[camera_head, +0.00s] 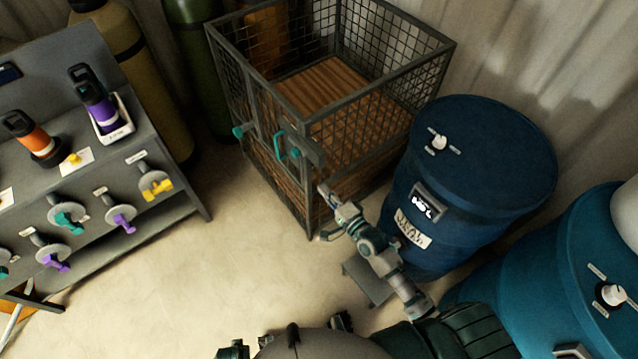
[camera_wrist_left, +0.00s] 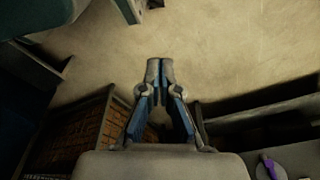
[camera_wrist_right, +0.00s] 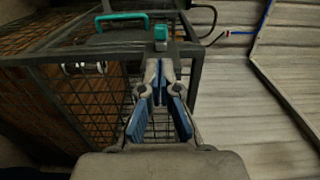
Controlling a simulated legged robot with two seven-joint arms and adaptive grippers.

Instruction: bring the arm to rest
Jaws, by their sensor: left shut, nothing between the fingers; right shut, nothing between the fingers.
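My right gripper (camera_head: 324,190) reaches up from the bottom of the head view, its tips in front of the wire cage's near corner post. In the right wrist view its fingers (camera_wrist_right: 160,66) are shut and empty, with a teal-handled cage door (camera_wrist_right: 122,22) beyond them. I cannot tell whether the tips touch the cage. My left gripper (camera_wrist_left: 160,64) shows in the left wrist view with its fingertips together and nothing between them, over bare floor. I cannot make it out clearly in the head view.
The wire cage (camera_head: 376,97) has a wooden floor and teal handles (camera_head: 280,145). Blue drums (camera_head: 480,150) stand right of it, close to my right arm. A grey rack (camera_head: 150,110) with bottles and coloured valves is at left. Floor (camera_head: 200,270) between is clear.

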